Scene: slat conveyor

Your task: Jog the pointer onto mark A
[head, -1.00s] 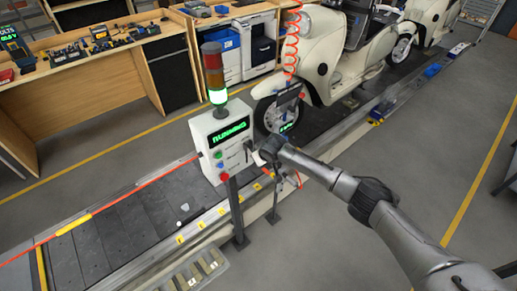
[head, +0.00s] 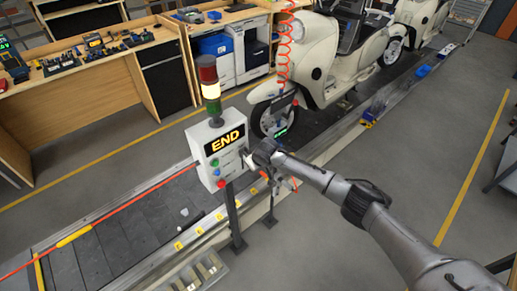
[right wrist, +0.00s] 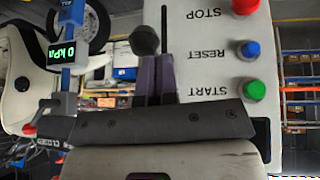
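The control box (head: 218,150) stands beside the conveyor, and its display reads END. Its STOP (right wrist: 245,5), RESET (right wrist: 248,50) and START (right wrist: 255,90) buttons show upside down in the right wrist view. A black ball knob (right wrist: 145,40) stands near the dark slot in its panel. My right gripper (right wrist: 156,68) is at the panel, with its purple fingers close together right by the knob; I cannot tell whether the stem is between them. Several yellow tags (head: 200,232) line the conveyor rail, their letters too small to read. I cannot make out the pointer. My left gripper is out of view.
A signal tower (head: 210,90) on the box glows pale yellow. A cream scooter (head: 300,65) stands behind. A red coiled hose (head: 283,50) hangs nearby.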

